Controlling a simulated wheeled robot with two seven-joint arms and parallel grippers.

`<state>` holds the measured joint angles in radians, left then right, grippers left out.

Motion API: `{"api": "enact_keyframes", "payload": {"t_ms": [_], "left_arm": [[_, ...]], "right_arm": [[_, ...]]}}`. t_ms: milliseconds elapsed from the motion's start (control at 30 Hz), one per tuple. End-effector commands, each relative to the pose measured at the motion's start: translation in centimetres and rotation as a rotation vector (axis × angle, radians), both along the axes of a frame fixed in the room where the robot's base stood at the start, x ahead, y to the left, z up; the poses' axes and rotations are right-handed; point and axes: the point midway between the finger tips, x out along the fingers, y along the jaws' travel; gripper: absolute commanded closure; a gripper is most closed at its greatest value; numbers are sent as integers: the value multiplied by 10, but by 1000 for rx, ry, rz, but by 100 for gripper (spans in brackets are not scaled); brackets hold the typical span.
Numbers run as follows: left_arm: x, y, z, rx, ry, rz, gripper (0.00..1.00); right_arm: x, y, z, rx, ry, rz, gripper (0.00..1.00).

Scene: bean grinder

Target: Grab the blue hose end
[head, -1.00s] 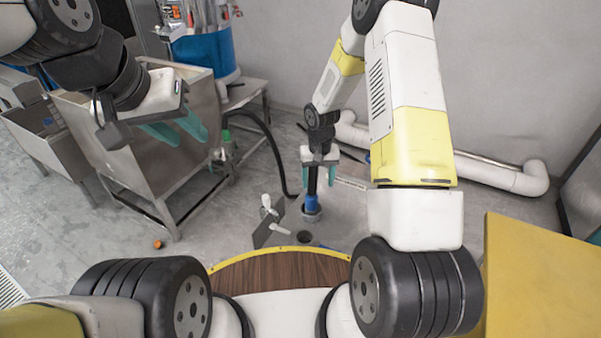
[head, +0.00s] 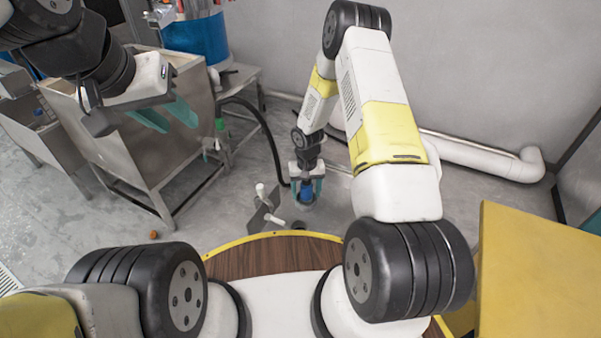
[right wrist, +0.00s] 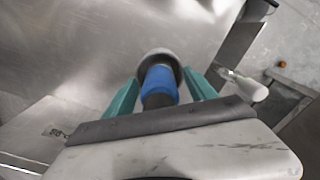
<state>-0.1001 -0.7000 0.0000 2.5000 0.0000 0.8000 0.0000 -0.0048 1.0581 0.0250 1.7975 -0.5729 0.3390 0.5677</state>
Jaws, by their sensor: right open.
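The blue hose end (head: 306,190) stands upright beyond the brown round edge of my base, and a black hose runs to it from the left. In the right wrist view the blue hose end (right wrist: 160,82) sits between the teal fingers of my right gripper (right wrist: 160,92), with a grey round collar beyond it. My right gripper (head: 306,188) is open, with one finger on each side of the blue part; a gap shows on at least the right side. My left gripper (head: 166,114) is open and empty, raised before the steel bin.
White-handled valve fittings (head: 268,203) stand just left of the hose end. A steel bin on legs (head: 145,135) is at the left, and a white pipe (head: 480,157) runs along the wall. A yellow panel (head: 530,270) is at the right.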

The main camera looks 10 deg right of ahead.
Motion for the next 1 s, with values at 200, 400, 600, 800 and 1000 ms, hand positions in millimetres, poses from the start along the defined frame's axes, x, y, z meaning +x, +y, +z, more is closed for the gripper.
{"api": "enact_keyframes", "payload": {"t_ms": [200, 400, 600, 800, 1000], "left_arm": [[0, 0, 0, 0, 0, 0, 64], [0, 0, 0, 0, 0, 0, 64], [0, 0, 0, 0, 0, 0, 64], [0, 0, 0, 0, 0, 0, 64], [0, 0, 0, 0, 0, 0, 64]], "right_arm": [[0, 0, 0, 0, 0, 0, 57], [0, 0, 0, 0, 1, 0, 96], [0, 0, 1, 0, 0, 0, 100], [0, 0, 3, 0, -1, 0, 100], [1, 0, 29, 0, -4, -1, 100]]}}
